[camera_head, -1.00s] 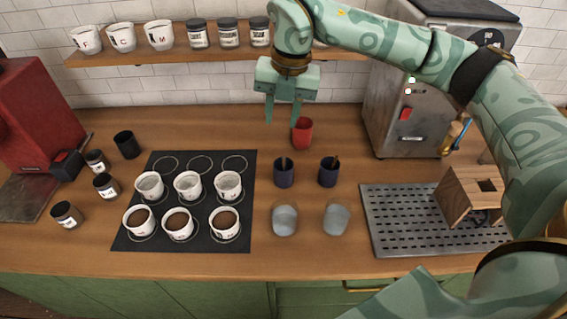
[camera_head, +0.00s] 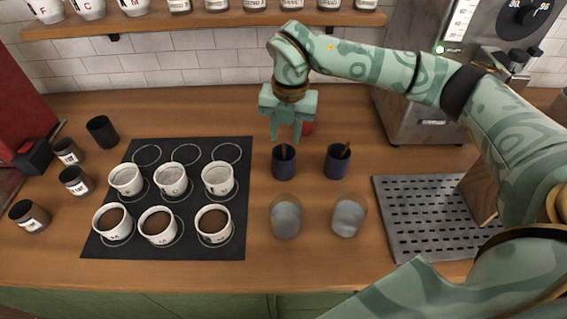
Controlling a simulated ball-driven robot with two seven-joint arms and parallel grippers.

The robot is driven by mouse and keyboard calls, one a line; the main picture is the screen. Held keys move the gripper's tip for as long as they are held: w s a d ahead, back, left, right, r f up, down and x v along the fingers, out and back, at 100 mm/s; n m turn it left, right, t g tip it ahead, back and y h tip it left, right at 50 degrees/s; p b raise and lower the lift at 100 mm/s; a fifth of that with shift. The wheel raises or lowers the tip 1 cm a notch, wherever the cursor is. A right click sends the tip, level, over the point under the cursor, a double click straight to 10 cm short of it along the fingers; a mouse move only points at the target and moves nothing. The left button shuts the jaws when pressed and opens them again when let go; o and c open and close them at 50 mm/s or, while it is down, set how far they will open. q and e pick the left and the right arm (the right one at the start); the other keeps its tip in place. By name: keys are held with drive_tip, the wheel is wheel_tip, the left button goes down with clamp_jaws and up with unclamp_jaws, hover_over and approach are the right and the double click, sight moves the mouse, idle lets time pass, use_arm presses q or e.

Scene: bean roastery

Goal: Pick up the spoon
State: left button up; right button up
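Two dark blue cups stand on the wooden counter, a left cup (camera_head: 284,166) and a right cup (camera_head: 337,165). A brown spoon handle (camera_head: 284,150) sticks up from the left cup, and another spoon (camera_head: 345,151) leans in the right cup. My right gripper (camera_head: 285,134) points down, open and empty, just above and behind the left cup in the picture. Its fingertips appear apart from the spoon. The spoon bowls are hidden inside the cups. My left gripper is not in view.
A red cup (camera_head: 307,128) is partly hidden behind my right gripper. Two clear glasses of water (camera_head: 286,217) (camera_head: 348,216) stand in front of the blue cups. A black mat (camera_head: 115,245) with several white cups lies left; a metal drip tray (camera_head: 410,225) lies right.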

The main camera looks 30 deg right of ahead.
sight(284, 154)
wheel_tip(284, 154, down, 2)
drive_tip(key=shift+w+f, duration=0.15)
drive_tip(key=f, duration=0.4)
drive_tip(key=shift+a+f+b, duration=0.2)
drive_tip(key=shift+f+b, duration=0.1)
drive_tip(key=shift+b, duration=0.1)
drive_tip(key=shift+f, duration=0.4)
drive_tip(key=shift+c, duration=0.3)
clamp_jaws()
